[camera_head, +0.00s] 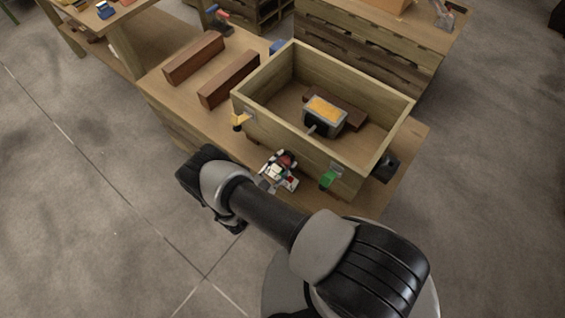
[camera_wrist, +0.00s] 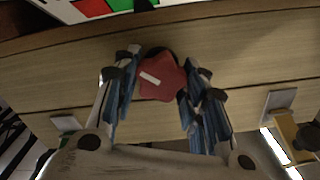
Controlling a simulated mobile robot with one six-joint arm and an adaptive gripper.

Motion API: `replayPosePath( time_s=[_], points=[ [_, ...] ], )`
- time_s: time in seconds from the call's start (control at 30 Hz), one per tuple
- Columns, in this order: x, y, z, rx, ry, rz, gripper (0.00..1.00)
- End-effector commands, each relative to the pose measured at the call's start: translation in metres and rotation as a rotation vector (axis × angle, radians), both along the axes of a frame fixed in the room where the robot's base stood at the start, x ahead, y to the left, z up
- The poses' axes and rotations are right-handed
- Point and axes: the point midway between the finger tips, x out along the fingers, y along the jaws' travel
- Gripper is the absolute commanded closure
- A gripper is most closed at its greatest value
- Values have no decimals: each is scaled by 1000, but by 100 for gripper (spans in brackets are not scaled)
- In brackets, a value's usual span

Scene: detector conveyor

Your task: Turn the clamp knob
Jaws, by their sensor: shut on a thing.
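The clamp knob is a red knob with a white mark (camera_wrist: 162,78) in the wrist view, standing on the front wooden wall of a box (camera_head: 345,137). In the head view the knob (camera_head: 287,159) shows as a small red spot, partly hidden. My gripper (camera_wrist: 161,70) is shut on the knob, with one blue-padded finger on each side of it. In the head view my gripper (camera_head: 271,179) is low at the box's front wall, its fingers hard to make out.
A yellow latch (camera_head: 240,121) and a green latch (camera_head: 329,179) flank the knob on the box front. A grey device with a yellow top (camera_head: 325,108) lies inside the box. Two brown bars (camera_head: 194,58) lie on the bench behind. Open floor lies left.

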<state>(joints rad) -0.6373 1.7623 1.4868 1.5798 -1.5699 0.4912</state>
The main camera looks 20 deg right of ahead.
Motion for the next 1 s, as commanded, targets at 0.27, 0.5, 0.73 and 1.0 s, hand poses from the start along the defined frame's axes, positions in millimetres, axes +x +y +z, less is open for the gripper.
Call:
replayPosePath(
  time_s=[0.27, 0.5, 0.73, 1.0],
  points=[
    [0, 0, 0, 3, -2, 0, 85],
    [0, 0, 0, 2, -1, 0, 50],
    [0, 0, 0, 1, -2, 0, 40],
    [-1, 2, 0, 2, -1, 1, 40]
  ],
)
